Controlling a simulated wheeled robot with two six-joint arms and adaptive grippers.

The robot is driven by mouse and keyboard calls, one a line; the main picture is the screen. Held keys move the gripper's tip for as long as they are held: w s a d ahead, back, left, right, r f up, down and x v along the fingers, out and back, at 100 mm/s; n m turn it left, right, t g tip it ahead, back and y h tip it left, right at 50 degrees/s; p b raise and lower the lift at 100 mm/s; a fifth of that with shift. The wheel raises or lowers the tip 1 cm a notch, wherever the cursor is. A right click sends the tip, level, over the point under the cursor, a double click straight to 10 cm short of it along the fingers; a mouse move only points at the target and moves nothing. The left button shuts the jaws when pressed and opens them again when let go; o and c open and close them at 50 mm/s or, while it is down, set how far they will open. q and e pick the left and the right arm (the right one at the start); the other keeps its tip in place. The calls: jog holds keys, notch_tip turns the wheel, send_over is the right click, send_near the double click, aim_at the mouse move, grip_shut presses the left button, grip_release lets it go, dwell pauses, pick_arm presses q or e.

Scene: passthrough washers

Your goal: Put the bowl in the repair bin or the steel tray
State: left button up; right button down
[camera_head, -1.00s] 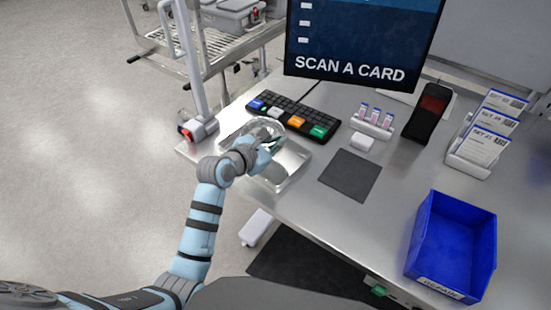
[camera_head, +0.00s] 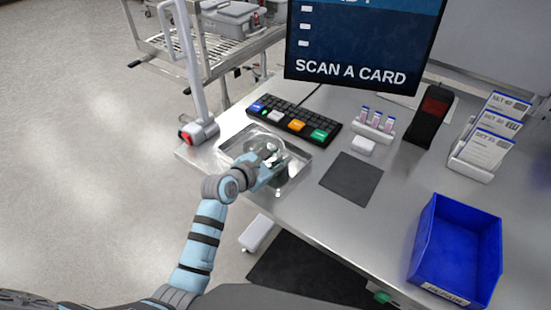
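The steel tray (camera_head: 299,165) lies on the near left of the metal table. A shiny, see-through or silvery bowl (camera_head: 256,142) shows in the tray area, partly hidden behind my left gripper. My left gripper (camera_head: 272,155) is at the bowl's near right side, over the tray. Its fingertips are small and blend with the bowl, so I cannot tell whether they are shut on it, nor whether the bowl touches the tray floor. The blue repair bin (camera_head: 425,240) stands empty at the table's right front. My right gripper is not in view.
A keyboard (camera_head: 290,118) with coloured keys lies just behind the tray. A post with a red button (camera_head: 190,133) stands left of it. A dark mat (camera_head: 351,179) lies flat to the right. A vial rack (camera_head: 373,126), a scanner (camera_head: 428,117) and a card holder (camera_head: 472,160) stand farther back.

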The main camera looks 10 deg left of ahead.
pick_arm(q)
jog(key=p+v, duration=0.3)
jog(key=v, duration=0.9)
jog(key=shift+r, duration=0.1)
